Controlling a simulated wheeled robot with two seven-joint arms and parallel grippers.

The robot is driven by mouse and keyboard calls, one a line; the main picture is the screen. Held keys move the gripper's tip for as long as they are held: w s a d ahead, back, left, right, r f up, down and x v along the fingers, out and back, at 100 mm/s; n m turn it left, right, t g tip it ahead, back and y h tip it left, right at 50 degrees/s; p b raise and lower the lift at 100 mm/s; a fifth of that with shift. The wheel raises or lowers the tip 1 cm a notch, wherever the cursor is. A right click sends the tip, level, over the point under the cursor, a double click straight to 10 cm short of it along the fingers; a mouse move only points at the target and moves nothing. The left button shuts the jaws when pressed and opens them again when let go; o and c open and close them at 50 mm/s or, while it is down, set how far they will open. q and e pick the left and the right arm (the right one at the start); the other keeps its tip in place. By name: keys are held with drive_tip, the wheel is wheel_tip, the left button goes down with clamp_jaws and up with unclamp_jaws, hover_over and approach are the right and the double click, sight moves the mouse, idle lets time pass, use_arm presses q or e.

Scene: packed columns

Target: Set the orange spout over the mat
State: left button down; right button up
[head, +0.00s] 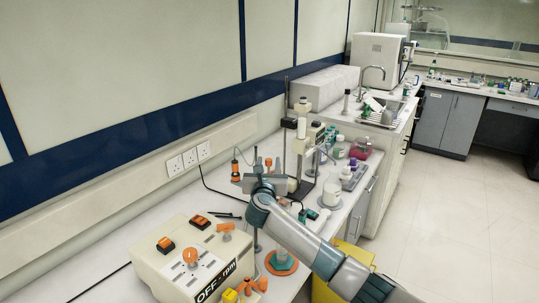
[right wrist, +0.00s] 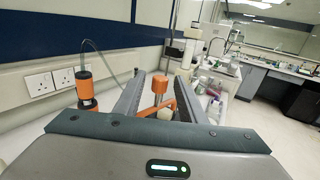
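An orange spout-like piece with a rounded top (right wrist: 160,88) shows between the two grey fingers of my right gripper (right wrist: 158,84) in the right wrist view. The fingers are apart, and I see gaps between them and the piece. Its lower part is hidden behind my gripper body. In the head view my right gripper (head: 277,162) is over the far part of the bench, with a bit of orange (head: 268,163) by its fingers. My left gripper is not in view.
A beige box with orange knobs and "OFF - rpm" lettering (head: 190,262) stands at near left. An orange-and-black cylinder with a cable (head: 235,168) stands left of my gripper, also in the wrist view (right wrist: 85,90). Bottles and a stand crowd the right. Wall sockets (head: 189,158) are behind.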

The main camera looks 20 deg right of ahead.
drive_tip(key=shift+p+x, duration=0.35)
drive_tip(key=shift+x, duration=2.25)
clamp_jaws()
